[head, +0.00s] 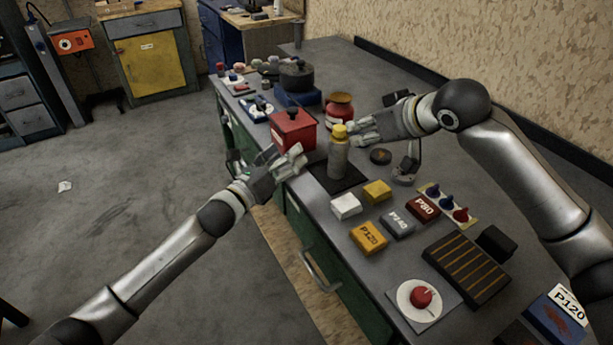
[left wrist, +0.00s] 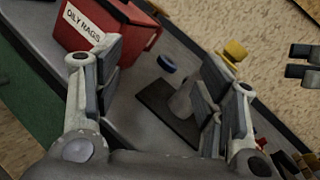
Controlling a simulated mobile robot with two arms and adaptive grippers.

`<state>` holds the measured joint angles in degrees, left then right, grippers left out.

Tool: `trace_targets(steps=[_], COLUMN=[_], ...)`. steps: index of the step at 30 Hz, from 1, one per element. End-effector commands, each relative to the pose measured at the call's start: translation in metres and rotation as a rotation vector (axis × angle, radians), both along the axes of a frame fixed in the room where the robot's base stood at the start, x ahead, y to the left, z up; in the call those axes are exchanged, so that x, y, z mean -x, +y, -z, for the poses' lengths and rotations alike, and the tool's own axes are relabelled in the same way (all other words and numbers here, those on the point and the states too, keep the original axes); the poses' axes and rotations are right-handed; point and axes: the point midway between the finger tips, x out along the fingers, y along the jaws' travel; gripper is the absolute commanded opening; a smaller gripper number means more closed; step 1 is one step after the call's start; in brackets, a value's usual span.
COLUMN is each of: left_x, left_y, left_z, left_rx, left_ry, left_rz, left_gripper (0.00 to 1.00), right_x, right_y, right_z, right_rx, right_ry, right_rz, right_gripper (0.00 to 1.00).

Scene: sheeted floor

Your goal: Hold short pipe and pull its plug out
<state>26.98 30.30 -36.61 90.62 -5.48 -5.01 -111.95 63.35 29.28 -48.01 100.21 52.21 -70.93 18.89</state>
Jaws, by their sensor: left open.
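The short pipe (head: 338,160) is a grey cylinder standing upright on a dark mat (head: 349,181) on the bench. Its yellow plug (head: 339,131) sits in the top. In the left wrist view the pipe (left wrist: 181,101) is partly hidden behind a finger, and the yellow plug (left wrist: 235,51) shows above it. My left gripper (head: 297,160) is open and empty, left of the pipe and apart from it. My right gripper (head: 356,131) is just right of the plug. Its two fingers (left wrist: 301,62) show apart at the right edge of the left wrist view, with nothing between them.
A red oily rags box (head: 293,130) stands close behind my left gripper. A red pot (head: 339,107) is behind the pipe. Sandpaper blocks, including an orange one (head: 369,237), lie in front. A dark disc (head: 380,156) lies right of the pipe.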

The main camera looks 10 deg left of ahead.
Motion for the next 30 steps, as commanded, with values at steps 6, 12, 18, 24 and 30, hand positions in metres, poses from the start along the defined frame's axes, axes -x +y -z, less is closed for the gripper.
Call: trace_targets(steps=[6, 12, 18, 24, 30], left_x=[0.036, 0.048, 0.031, 0.004, -0.018], left_y=[-0.045, -0.060, -0.075, -0.095, -0.112], left_z=[0.008, 0.013, 0.012, 0.012, 0.012], left_rx=[-0.278, -0.365, -0.367, -0.367, -0.366], left_ry=[-0.137, -0.185, -0.189, -0.188, -0.187], left_rz=[0.115, 0.153, 0.155, 0.154, 0.154], left_gripper=[0.65, 0.65, 0.65, 0.65, 0.65], right_x=[0.000, 0.000, 0.000, 0.000, 0.000], right_y=[0.000, 0.000, 0.000, 0.000, 0.000], right_z=[0.000, 0.000, 0.000, 0.000, 0.000], right_rx=[0.000, 0.000, 0.000, 0.000, 0.000], right_ry=[0.000, 0.000, 0.000, 0.000, 0.000], right_rz=[0.000, 0.000, 0.000, 0.000, 0.000], right_gripper=[0.36, 0.36, 0.36, 0.36, 0.36])
